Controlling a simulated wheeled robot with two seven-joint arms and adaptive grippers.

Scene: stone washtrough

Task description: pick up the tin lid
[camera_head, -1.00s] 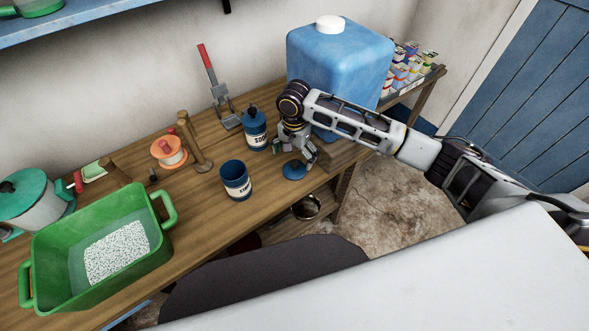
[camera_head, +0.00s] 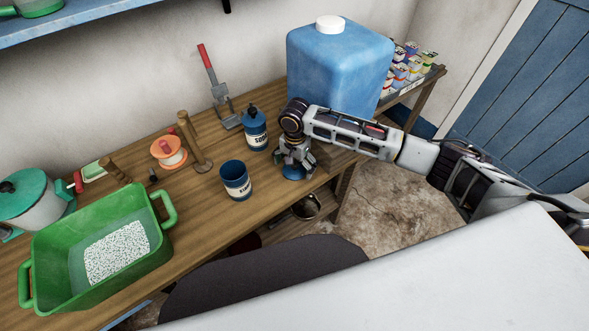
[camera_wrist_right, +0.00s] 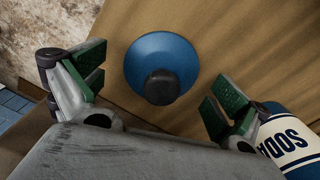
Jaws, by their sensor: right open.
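The tin lid is a round blue lid with a dark knob. In the head view the lid (camera_head: 293,173) lies on the wooden bench near its front edge, partly hidden by my right gripper (camera_head: 296,164). In the right wrist view the lid (camera_wrist_right: 162,66) lies between the green-padded fingers of my right gripper (camera_wrist_right: 153,85), with a gap on each side. The right gripper is open and just above the lid. My left gripper is not in view.
A blue open tin (camera_head: 236,181) stands left of the lid. A blue lidded tin marked SODA (camera_head: 255,130) stands behind, close to the gripper; it also shows in the wrist view (camera_wrist_right: 292,145). A large blue container (camera_head: 335,60) stands behind my arm.

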